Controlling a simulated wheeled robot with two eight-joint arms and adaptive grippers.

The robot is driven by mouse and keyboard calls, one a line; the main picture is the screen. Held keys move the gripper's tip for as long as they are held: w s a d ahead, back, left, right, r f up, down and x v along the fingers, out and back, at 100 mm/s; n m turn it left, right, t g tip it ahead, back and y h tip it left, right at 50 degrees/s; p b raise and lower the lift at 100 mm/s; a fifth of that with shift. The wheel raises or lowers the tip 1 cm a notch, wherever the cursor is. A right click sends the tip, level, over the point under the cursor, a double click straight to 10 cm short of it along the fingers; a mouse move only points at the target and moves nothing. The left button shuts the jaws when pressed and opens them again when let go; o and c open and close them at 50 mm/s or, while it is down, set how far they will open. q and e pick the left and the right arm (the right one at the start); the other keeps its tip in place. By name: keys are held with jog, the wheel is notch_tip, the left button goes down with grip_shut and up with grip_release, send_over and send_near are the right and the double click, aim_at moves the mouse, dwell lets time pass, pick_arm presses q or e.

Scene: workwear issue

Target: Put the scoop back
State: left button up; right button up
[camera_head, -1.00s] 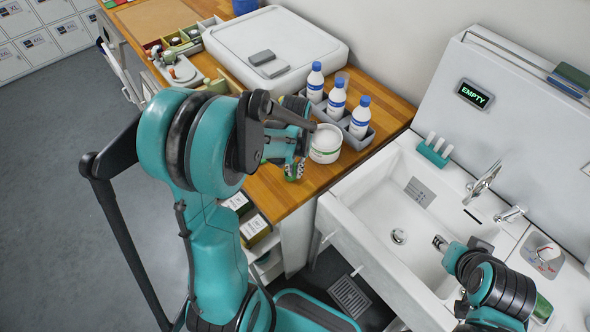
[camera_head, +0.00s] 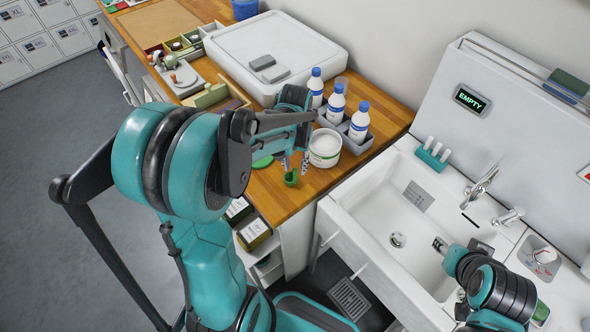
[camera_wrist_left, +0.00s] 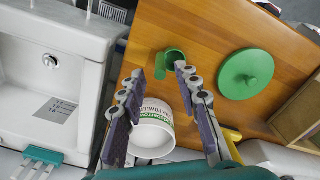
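The green scoop (camera_head: 290,179) is at the front of the wooden counter, beside the white powder tub (camera_head: 324,149). In the left wrist view, the scoop (camera_wrist_left: 176,57) shows just beyond my left fingertips, its handle towards the gap between them. My left gripper (camera_head: 294,165) points down over it; in the wrist view its fingers (camera_wrist_left: 160,70) are spread, with no grip on the scoop visible. The tub (camera_wrist_left: 153,133) is open and shows between the fingers. A green lid (camera_wrist_left: 245,73) lies flat on the counter. My right gripper (camera_head: 439,243) is over the sink; its fingers are too small to read.
Blue-capped bottles (camera_head: 336,103) stand in a grey caddy (camera_head: 355,142) behind the tub. A large white lidded box (camera_head: 240,50) stands farther back. The sink (camera_head: 372,205) lies to the right. Bare counter (camera_head: 275,205) shows in front of the scoop.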

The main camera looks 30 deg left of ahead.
pick_arm(q)
notch_tip(320, 180, up, 7)
jog(key=shift+f+p, duration=0.1)
jog(key=shift+p, duration=0.5)
jog(key=s+d+r+m+t, duration=0.2)
jog(key=s+d+r+t, duration=0.2)
jog(key=s+d+t, duration=0.3)
jog(key=s+d, duration=0.1)
jog(key=s, duration=0.2)
jog(key=shift+r, duration=0.4)
jog(key=shift+w+d+f, duration=0.1)
jog(key=shift+f, duration=0.05)
